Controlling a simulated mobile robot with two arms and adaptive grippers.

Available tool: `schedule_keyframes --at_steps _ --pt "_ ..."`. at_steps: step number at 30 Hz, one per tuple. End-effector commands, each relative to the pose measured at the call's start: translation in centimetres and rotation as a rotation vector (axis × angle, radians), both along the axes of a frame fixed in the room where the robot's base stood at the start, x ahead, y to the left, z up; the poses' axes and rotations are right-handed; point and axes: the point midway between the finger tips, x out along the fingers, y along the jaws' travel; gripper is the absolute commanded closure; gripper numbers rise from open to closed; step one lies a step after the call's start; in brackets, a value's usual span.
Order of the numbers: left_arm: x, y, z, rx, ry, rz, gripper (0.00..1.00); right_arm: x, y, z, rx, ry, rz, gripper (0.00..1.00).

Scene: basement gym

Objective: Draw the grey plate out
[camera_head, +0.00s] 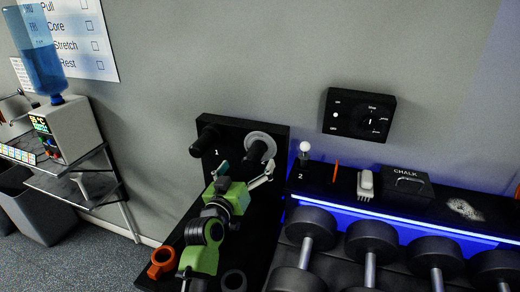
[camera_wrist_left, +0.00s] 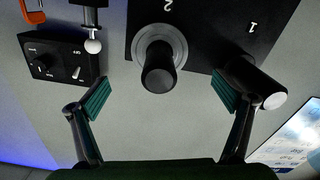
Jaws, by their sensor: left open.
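The grey plate (camera_head: 262,136) is a ring around the black peg marked 2, against the upright black board (camera_head: 235,130). It also shows in the left wrist view (camera_wrist_left: 141,46), with the peg (camera_wrist_left: 159,80) sticking out through it toward me. My left gripper (camera_head: 246,171) is open in front of this peg. In the left wrist view its fingertips (camera_wrist_left: 161,95) are spread wide to both sides of the peg's end, apart from the plate. The peg marked 1 (camera_head: 207,139) is bare, and in the wrist view one finger overlaps it. My right gripper is not in view.
An orange collar (camera_head: 161,263) and a dark ring (camera_head: 233,281) lie low near my left arm. Dumbbells (camera_head: 371,240) and a shelf with a chalk box (camera_head: 400,187) are at right. A black control box (camera_head: 359,114) hangs on the wall. A water dispenser (camera_head: 68,130) stands left.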

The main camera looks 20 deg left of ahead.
Motion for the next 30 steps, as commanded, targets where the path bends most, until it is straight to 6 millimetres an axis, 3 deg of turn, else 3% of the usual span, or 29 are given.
schedule_keyframes --at_steps 4,14,21,30 --pt "2.7 -0.2 -0.2 -0.003 -0.001 -0.002 0.05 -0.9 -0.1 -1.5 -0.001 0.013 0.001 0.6" --pt "5.2 -0.2 -0.1 -0.001 0.0 -0.001 0.05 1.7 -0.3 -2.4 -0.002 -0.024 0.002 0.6" --pt "8.4 -0.2 0.0 -0.002 0.001 -0.002 0.05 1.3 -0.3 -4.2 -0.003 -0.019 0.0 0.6" --pt "9.2 -0.1 0.3 0.0 0.002 -0.001 0.05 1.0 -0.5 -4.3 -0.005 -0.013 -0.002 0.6"
